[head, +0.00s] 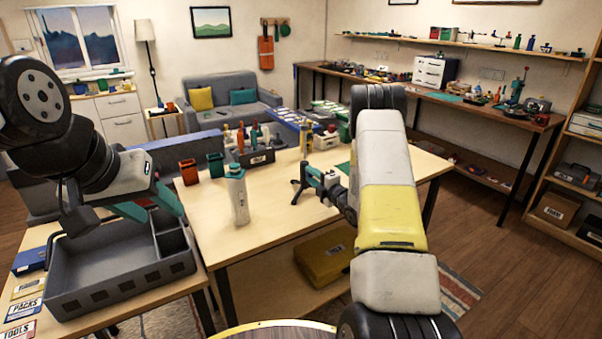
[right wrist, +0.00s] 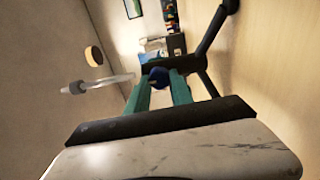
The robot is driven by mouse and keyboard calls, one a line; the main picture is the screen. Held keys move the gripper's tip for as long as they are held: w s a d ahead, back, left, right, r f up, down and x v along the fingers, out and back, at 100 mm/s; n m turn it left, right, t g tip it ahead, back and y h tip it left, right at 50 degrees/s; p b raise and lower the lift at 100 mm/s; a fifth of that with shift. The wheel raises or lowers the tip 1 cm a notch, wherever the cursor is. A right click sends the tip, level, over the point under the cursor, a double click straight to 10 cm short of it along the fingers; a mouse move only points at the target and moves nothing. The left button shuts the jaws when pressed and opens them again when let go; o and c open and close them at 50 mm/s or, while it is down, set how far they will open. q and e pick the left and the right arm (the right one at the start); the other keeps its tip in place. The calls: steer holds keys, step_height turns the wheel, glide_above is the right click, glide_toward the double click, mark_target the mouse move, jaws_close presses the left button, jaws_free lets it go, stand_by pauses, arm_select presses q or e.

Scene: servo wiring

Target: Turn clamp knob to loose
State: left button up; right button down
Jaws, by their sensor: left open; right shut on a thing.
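A black clamp stand with splayed legs (head: 298,186) stands on the light wooden table, left of my right arm. In the right wrist view, its dark bars (right wrist: 210,52) run beyond my fingers. A dark blue round knob (right wrist: 158,77) sits between the teal fingertips of my right gripper (right wrist: 160,84), which is shut on it. In the head view, the right gripper (head: 315,178) is at the stand, and the knob is not clearly visible. My left gripper (head: 150,211) is open and empty above the grey tray at the left.
A pale bottle (head: 238,197) stands on the table (head: 270,240) left of the stand. The grey divided tray (head: 110,285) is at the left. The table front between bottle and right arm is clear.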

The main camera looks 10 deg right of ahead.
steer(key=c, duration=1.1)
jaws_free()
steer(key=v, duration=0.7)
steer(key=shift+s+d, duration=0.15)
steer(key=shift+s, duration=0.25)
